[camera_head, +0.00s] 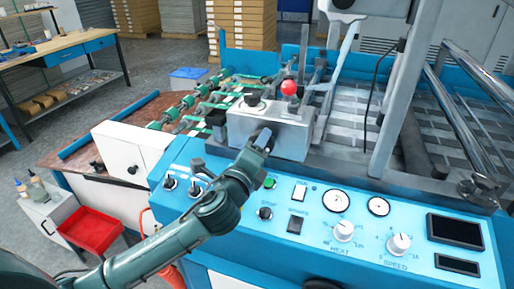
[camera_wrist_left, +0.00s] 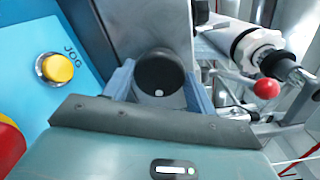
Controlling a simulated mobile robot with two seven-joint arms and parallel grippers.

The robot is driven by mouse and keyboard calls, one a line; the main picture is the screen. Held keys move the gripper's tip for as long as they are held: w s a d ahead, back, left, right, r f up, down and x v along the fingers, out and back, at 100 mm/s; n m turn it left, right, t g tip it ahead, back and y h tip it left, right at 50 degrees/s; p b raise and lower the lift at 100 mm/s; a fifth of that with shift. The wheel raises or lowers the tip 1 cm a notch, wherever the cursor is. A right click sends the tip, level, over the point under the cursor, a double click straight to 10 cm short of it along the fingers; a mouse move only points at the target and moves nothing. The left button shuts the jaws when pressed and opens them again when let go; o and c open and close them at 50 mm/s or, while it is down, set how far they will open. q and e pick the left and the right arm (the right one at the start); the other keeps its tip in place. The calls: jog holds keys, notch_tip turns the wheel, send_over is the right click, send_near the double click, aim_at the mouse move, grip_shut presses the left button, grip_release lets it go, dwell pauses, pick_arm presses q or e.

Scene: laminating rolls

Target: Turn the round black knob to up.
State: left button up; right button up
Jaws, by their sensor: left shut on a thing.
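The round black knob (camera_wrist_left: 160,70) shows in the left wrist view, with a small white dot near its lower edge in that picture. My left gripper (camera_head: 265,138) is at the front face of a grey metal box (camera_head: 289,134) on the machine. Its two blue-grey fingers stand on either side of the knob, shut on it. In the head view the gripper hides this knob. My right gripper is in neither view.
Below lies the blue control panel (camera_head: 330,256) with switches, gauges and dials. A yellow JOG button (camera_wrist_left: 57,68) is beside the gripper.

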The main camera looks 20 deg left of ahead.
pick_arm(q)
jog(key=n+p, duration=0.1)
jog(key=n, duration=1.1)
jog(key=shift+f+n, duration=0.15)
jog(key=shift+n, duration=0.25)
jog(key=shift+n+p, duration=0.65)
jog(key=shift+n, duration=1.35)
jog(key=o, duration=1)
jog(key=s+b, duration=0.2)
jog(key=s, duration=1.1)
jog(key=shift+s+a, duration=0.1)
jog(key=shift+a, duration=0.05)
